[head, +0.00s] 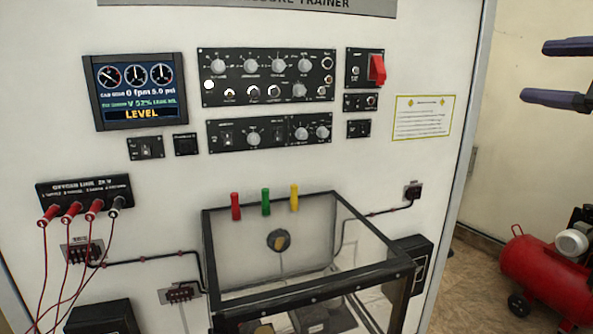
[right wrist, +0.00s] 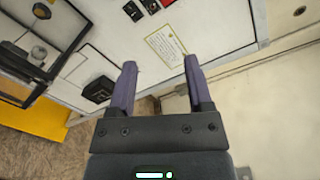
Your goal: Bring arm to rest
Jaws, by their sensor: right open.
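My right gripper (head: 560,73) shows at the right edge of the head view, with its two dark purple fingers apart and nothing between them. It also shows in the right wrist view (right wrist: 158,88), open and empty, with the panel and a pale wall behind it. It is clear of the white trainer panel (head: 375,215), to the right of the panel's edge. My left gripper is in neither view.
A glass-walled box with a dark frame (head: 385,278) juts out from the panel. Red leads (head: 70,260) hang at the left. A red compressor tank (head: 545,280) stands on the floor at right. The wall beside my right gripper is bare.

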